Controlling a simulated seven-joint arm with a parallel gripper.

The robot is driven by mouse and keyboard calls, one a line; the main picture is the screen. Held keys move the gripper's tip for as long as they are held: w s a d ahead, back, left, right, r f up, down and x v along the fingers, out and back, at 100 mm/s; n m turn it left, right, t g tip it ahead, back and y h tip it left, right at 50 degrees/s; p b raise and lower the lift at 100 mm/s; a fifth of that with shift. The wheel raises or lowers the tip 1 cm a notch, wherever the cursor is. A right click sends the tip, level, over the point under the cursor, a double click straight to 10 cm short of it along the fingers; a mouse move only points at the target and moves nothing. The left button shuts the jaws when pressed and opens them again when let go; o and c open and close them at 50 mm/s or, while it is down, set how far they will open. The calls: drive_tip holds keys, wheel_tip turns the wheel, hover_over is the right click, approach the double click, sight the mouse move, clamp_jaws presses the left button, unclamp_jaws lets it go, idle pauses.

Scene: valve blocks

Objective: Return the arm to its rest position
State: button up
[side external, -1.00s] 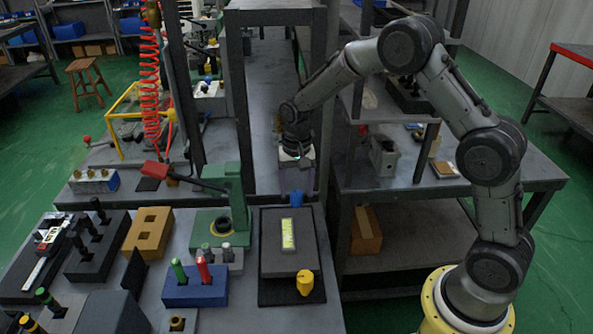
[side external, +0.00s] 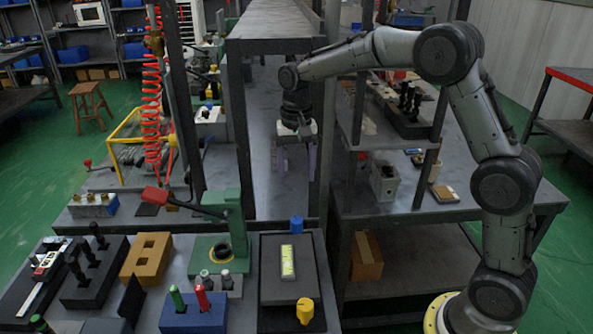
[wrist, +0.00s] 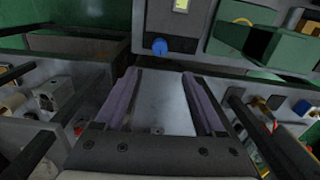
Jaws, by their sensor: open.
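My gripper (side external: 294,160) hangs from my grey arm with its fingers pointing down, above the long grey bench between the dark frame posts. It is open, with nothing between its fingers. In the wrist view my gripper (wrist: 165,92) shows two purple-grey fingers spread apart, with only bare grey surface between them. My arm reaches across from the base at the lower right, its elbow high.
The near bench holds a green lever press (side external: 235,218), a dark plate (side external: 275,287) with a pale block (side external: 287,262), a blue knob (side external: 296,224), a yellow knob (side external: 304,311) and a yellow slotted block (side external: 147,258). A dark frame (side external: 275,46) and a shelf stand close around my arm.

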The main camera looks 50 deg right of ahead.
drive_tip(key=shift+r, duration=0.1)
drive_tip(key=s+a+r+n+t, duration=0.2)
drive_tip(key=s+r+t, duration=0.2)
drive_tip(key=s+r, duration=1)
drive_tip(key=s+f+n, duration=0.3)
drive_tip(key=s, duration=0.4)
drive_tip(key=s+f+n+t, duration=0.1)
drive_tip(key=s+f+n, duration=0.2)
drive_tip(key=s, duration=0.5)
drive_tip(key=shift+a+f+n+t, duration=0.15)
drive_tip(key=shift+f+n+t, duration=0.15)
drive_tip(key=shift+f, duration=0.5)
